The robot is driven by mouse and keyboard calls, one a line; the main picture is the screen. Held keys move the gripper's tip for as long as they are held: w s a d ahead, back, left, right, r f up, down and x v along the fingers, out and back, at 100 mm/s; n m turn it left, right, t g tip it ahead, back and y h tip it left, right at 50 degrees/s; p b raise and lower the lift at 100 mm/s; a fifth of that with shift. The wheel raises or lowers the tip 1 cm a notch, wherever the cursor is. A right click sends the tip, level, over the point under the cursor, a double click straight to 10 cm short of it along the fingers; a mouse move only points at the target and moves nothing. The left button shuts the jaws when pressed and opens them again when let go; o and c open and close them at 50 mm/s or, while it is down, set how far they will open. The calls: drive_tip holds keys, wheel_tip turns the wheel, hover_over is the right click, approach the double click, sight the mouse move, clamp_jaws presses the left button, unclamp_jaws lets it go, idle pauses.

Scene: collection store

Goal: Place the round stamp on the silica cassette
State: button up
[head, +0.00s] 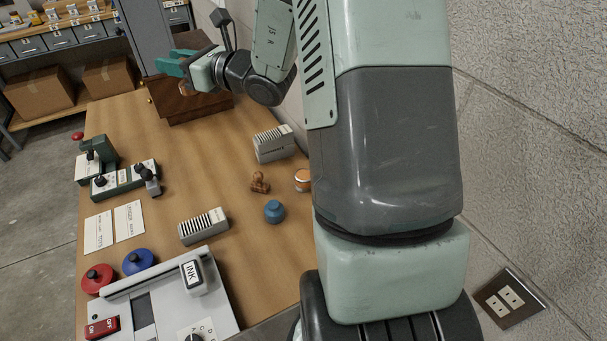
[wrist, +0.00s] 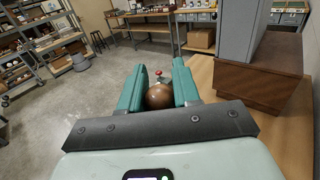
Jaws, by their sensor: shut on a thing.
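My gripper (head: 170,63) is raised over the far end of the wooden table, near a brown wooden box. In the wrist view its teal fingers (wrist: 159,76) are shut on a round brown wooden knob, which looks like the round stamp (wrist: 159,96). The stamp's lower part is hidden. Ribbed white-and-grey blocks look like silica cassettes: one lies at the near middle of the table (head: 203,227), and others appear stacked farther back on the right (head: 273,144). The gripper is well away from all of them.
A grey cabinet (wrist: 240,35) stands on the brown box (wrist: 262,80) beside my gripper. A small brown stamp (head: 260,182), a blue jar (head: 274,211) and an orange-and-white jar (head: 302,180) stand mid-table. A control panel (head: 222,285) fills the near end. The table's far middle is clear.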

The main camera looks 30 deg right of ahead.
drive_tip(key=s+d+r, duration=0.2)
drive_tip(key=s+r, duration=0.1)
drive_tip(key=s, duration=0.1)
drive_tip(key=s+a+f+n+g+y, duration=0.3)
drive_tip(key=s+f+n+g, duration=0.35)
drive_tip(key=g, duration=0.25)
drive_tip(key=s+a+f+n+g+y, duration=0.2)
drive_tip(key=s+f+n+g+y, duration=0.1)
drive_tip(key=s+f+n+g, duration=0.45)
drive_tip(key=s+d+f+n+g+h, duration=0.7)
drive_tip(key=s+d+n+g+h, duration=0.3)
drive_tip(key=g, duration=0.4)
drive_tip(key=d+f+n+g+h, duration=0.1)
drive_tip(key=d+f+n+h, duration=0.1)
drive_tip(key=d+n+h, duration=0.7)
drive_tip(key=n+t+h, duration=1.3)
drive_tip(key=t+h, duration=0.4)
drive_tip(key=t, duration=0.1)
hover_over(302, 176)
drive_tip(key=d, duration=0.3)
drive_tip(key=shift+w+a+f, duration=0.1)
drive_tip(key=shift+a+f, duration=0.05)
drive_tip(key=shift+f, duration=2)
drive_tip(key=shift+a+f, duration=0.1)
drive_tip(key=shift+f, duration=2)
drive_tip(key=shift+f, duration=0.1)
